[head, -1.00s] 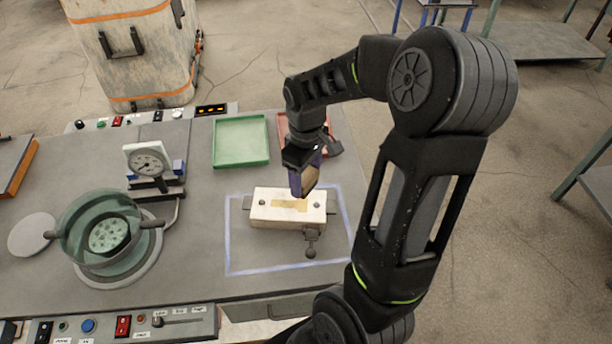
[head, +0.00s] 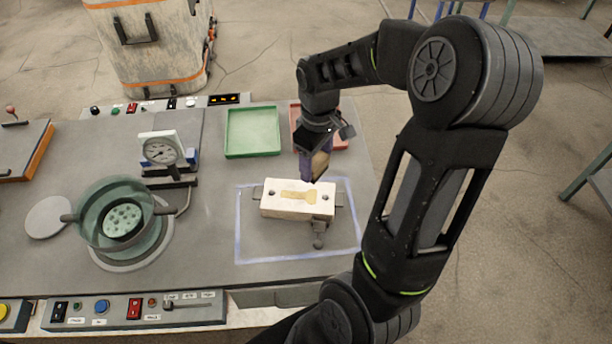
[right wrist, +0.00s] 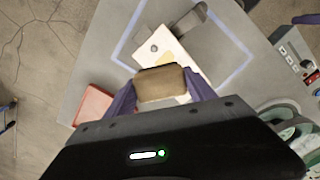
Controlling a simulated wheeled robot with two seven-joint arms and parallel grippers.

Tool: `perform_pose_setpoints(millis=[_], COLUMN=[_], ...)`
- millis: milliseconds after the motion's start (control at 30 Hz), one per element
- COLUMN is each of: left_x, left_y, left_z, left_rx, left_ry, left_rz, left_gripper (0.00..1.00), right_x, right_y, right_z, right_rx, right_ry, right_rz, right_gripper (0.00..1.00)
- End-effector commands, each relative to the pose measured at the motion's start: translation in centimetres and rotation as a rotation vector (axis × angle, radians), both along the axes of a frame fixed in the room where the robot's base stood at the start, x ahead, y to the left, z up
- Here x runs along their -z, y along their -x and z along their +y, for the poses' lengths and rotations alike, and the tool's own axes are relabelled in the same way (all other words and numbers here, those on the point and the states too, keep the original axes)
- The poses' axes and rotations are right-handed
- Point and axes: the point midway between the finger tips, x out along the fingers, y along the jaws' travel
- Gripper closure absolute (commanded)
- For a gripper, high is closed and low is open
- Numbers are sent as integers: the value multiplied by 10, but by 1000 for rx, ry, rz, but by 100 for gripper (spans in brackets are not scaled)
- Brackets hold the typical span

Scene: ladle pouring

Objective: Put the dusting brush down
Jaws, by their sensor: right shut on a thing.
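My right gripper (head: 314,168), with purple fingers, is shut on the dusting brush (head: 321,163), which shows as a tan block. In the right wrist view the brush (right wrist: 162,83) sits between the two purple fingers (right wrist: 160,92). The gripper holds it above the far edge of a cream mould block (head: 297,208), in front of the red tray (head: 337,141). I cannot tell the exact gap between brush and block. The brush's underside is hidden. My left gripper is not in view.
A green tray (head: 252,153) lies left of the red tray. A dial gauge (head: 161,151) and a greenish pot (head: 122,212) stand on the left. A blue-white outline (head: 237,225) surrounds the mould block. Bare grey table (head: 215,235) lies between pot and outline.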

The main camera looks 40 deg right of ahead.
Motion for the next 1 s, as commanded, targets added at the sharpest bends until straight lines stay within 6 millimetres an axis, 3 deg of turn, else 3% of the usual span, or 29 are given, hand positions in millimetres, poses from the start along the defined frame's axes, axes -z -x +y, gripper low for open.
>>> perform_pose_setpoints(millis=[133, 267, 367, 500, 633, 800, 1000], left_x=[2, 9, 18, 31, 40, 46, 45], left_y=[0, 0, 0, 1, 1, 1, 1], left_z=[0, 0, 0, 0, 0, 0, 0], left_rx=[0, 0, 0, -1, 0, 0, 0], left_ry=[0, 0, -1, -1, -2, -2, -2], left_rz=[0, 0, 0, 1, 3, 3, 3], left_gripper=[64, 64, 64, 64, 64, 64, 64], right_x=[2, 7, 12, 19, 23, 25, 23], right_y=[-6, -31, -62, -108, -138, -156, -158], right_z=[4, 22, 49, 105, 159, 203, 211], right_rx=[2, 20, 50, 100, 147, 189, 200], right_ry=[0, -2, -5, -5, -2, 0, 0], right_rz=[0, -1, 0, 2, 2, 0, 0], right_gripper=[75, 75, 75, 75, 75, 75, 75])
